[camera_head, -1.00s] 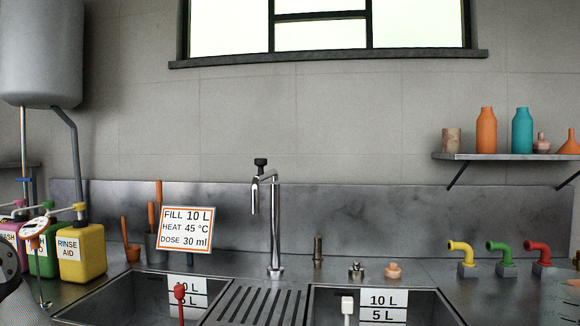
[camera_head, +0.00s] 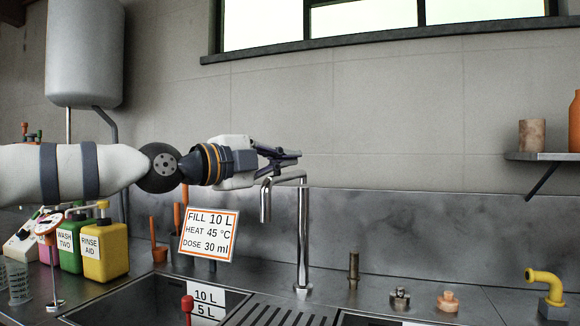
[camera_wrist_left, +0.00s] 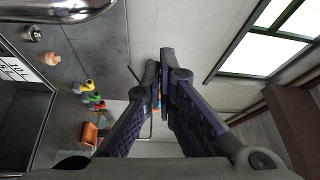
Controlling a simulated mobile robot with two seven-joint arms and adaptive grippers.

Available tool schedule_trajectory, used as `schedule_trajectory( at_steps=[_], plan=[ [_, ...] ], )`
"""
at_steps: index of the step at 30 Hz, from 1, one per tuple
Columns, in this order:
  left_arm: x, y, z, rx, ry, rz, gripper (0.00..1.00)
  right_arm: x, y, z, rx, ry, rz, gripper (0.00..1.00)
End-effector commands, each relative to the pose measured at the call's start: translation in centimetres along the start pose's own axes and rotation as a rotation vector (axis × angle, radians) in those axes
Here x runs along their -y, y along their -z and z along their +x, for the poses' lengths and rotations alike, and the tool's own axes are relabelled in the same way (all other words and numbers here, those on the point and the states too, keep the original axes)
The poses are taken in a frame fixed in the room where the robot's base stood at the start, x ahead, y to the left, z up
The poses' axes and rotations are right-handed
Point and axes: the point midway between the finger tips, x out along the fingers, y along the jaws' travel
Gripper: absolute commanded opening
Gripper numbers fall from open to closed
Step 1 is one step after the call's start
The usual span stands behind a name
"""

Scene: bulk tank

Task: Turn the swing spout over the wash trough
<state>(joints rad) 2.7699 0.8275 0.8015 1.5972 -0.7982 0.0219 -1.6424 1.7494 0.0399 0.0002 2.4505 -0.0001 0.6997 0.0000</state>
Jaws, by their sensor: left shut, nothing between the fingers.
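The chrome swing spout (camera_head: 265,205) stands at the back of the sink. Its arm reaches left from the upright post (camera_head: 303,240), and its outlet hangs down near the left trough (camera_head: 130,300). No label shows which trough is the wash trough. My left gripper (camera_head: 292,157) is shut and empty, just above the spout arm in the head view; I cannot tell whether it touches. The black knob of the spout is not clearly visible there. In the left wrist view the gripper (camera_wrist_left: 160,65) shows its fingers together, with a chrome pipe (camera_wrist_left: 65,10) at upper left. My right gripper is out of view.
A sign (camera_head: 208,234) stands left of the spout, behind the left trough. Yellow (camera_head: 106,255) and green containers stand farther left. A brass post (camera_head: 353,268) and small fittings stand right of the spout. A wall shelf (camera_head: 540,156) is at right.

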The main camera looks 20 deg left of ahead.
Motion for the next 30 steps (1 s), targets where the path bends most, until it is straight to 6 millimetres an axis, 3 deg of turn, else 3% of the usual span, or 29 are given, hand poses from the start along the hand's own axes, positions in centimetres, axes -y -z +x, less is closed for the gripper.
schedule_trajectory(
  at_steps=[1, 7, 9, 15, 30],
  plan=[
    [-0.8, -0.3, 1.4, 0.002, -0.009, -0.005, 0.0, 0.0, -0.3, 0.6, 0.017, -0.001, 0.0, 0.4],
    [-0.7, -0.6, 5.2, 0.002, -0.006, -0.01, 0.0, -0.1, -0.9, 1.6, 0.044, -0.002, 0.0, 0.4],
    [-0.6, -1.9, 4.4, 0.004, -0.002, -0.011, 0.0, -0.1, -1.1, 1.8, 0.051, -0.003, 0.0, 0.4],
    [-0.3, -3.6, 3.6, 0.001, -0.002, -0.005, 0.0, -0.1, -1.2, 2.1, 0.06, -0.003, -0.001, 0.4],
    [0.0, -3.8, 3.4, 0.0, 0.0, -0.002, 0.0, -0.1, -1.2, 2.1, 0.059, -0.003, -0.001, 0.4]
  ],
)
